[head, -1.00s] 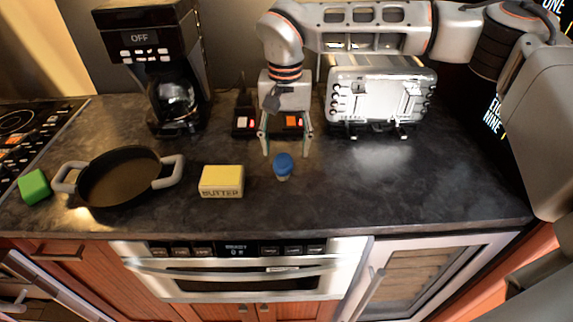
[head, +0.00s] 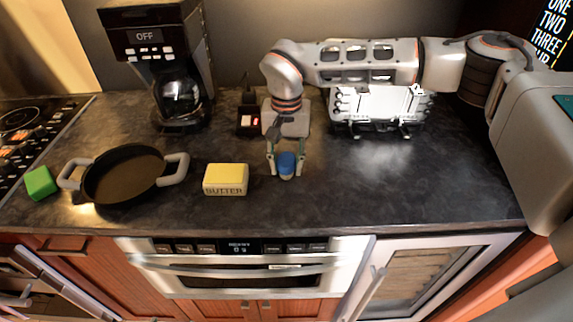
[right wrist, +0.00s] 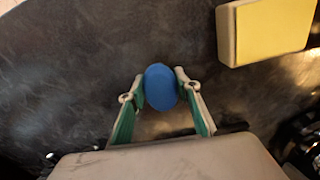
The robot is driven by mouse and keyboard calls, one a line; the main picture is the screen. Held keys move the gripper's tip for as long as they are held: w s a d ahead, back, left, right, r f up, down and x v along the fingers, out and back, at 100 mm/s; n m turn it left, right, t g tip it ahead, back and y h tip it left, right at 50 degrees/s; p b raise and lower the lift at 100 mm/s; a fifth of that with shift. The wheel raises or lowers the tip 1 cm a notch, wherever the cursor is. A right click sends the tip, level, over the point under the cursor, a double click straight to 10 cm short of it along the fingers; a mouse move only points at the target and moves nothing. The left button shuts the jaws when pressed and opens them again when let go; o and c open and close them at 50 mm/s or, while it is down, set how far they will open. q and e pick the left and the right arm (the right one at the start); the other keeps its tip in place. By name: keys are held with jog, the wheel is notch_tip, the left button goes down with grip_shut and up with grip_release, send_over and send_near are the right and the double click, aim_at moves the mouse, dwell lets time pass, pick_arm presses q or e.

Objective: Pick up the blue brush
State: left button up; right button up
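The blue brush (head: 287,161) stands upright on the dark counter, its rounded blue top showing and a paler part below. In the right wrist view its blue top (right wrist: 161,87) is between the two fingertips. My right gripper (head: 287,170) is lowered around it from behind, one finger on each side. The right wrist view shows the fingers (right wrist: 160,92) against the brush's sides, with hardly any gap. The brush still appears to be at counter level. My left gripper is not in view.
A yellow butter block (head: 226,179) lies just left of the brush. A black pan (head: 125,174) and a green block (head: 40,183) are further left. The counter right of the brush is clear.

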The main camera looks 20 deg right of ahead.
aim_at(286, 161)
dwell(0.3)
notch_tip(286, 161, up, 20)
dwell(0.5)
jog(key=o, duration=0.5)
jog(key=c, duration=0.4)
